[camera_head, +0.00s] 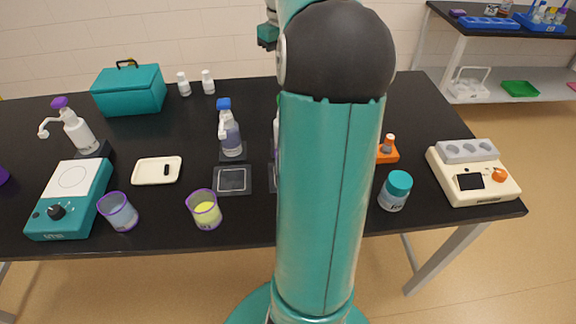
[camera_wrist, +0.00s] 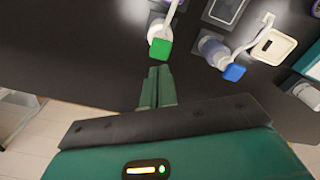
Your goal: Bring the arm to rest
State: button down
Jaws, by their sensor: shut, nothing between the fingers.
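My arm rises through the middle of the head view, with its upper end running out of the top of the picture. In the wrist view my gripper (camera_wrist: 157,72) is shut and empty, its green fingers held together above the black bench. The fingertips point towards a tap bottle with a green top (camera_wrist: 160,47), and I cannot tell the exact gap. A blue-topped tap bottle (camera_wrist: 234,72) lies to the right of the fingers. In the head view the blue-topped bottle (camera_head: 230,135) stands left of my arm, which hides most of the bottle beside it.
The black bench (camera_head: 150,225) holds a teal stirrer (camera_head: 70,200), a purple-rimmed beaker (camera_head: 118,211), a beaker with yellow liquid (camera_head: 204,209), a white tray (camera_head: 157,170), a teal-lidded jar (camera_head: 395,190) and a cream device (camera_head: 472,172). A teal box (camera_head: 130,90) stands behind.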

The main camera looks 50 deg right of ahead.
jog(key=shift+r, duration=0.4)
jog(key=w+a+r+n+t+h, duration=0.1)
jog(key=a, duration=1.1)
jog(key=w+a+r+n+t+h, duration=0.1)
jog(key=w+a, duration=0.1)
jog(key=a, duration=0.9)
jog(key=s+a+f+n+t+y, duration=0.1)
jog(key=s+a+f, duration=0.2)
jog(key=a, duration=0.6)
jog(key=s+a+f+t+y, duration=0.1)
jog(key=s+a+f+t, duration=0.1)
jog(key=s+a+f, duration=0.2)
jog(key=s+a, duration=0.3)
jog(key=a, duration=0.2)
jog(key=shift+s+a+n+t, duration=0.25)
jog(key=shift+s+n+t, duration=0.05)
jog(key=shift+n, duration=0.1)
